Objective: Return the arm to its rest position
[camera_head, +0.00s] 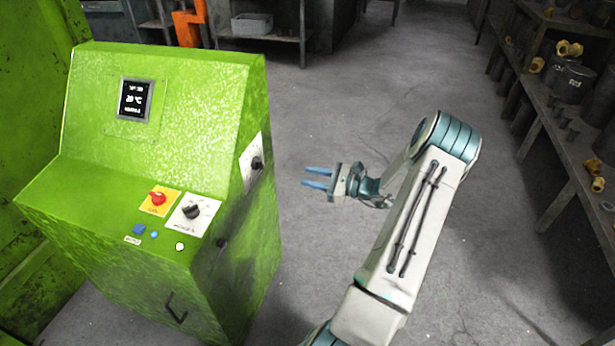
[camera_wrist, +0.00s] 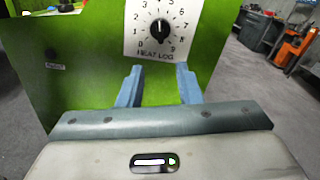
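My gripper (camera_head: 317,178) is in the middle of the head view, to the right of the green control cabinet (camera_head: 150,225) and apart from it. Its two blue fingers are spread with nothing between them. In the wrist view the fingers (camera_wrist: 160,88) point at the cabinet's green side, toward a white plate with a black rotary knob (camera_wrist: 159,30) marked HEAT-LOG. The knob's side plate (camera_head: 251,165) also shows in the head view. My arm is bent, with its elbow raised at the right of the gripper.
The cabinet top carries a display (camera_head: 135,100), a red switch (camera_head: 157,198) and a black dial (camera_head: 192,211). Shelves (camera_head: 570,140) with pots and yellow fittings line the right. A bench (camera_head: 265,36) stands at the back. The grey floor between is clear.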

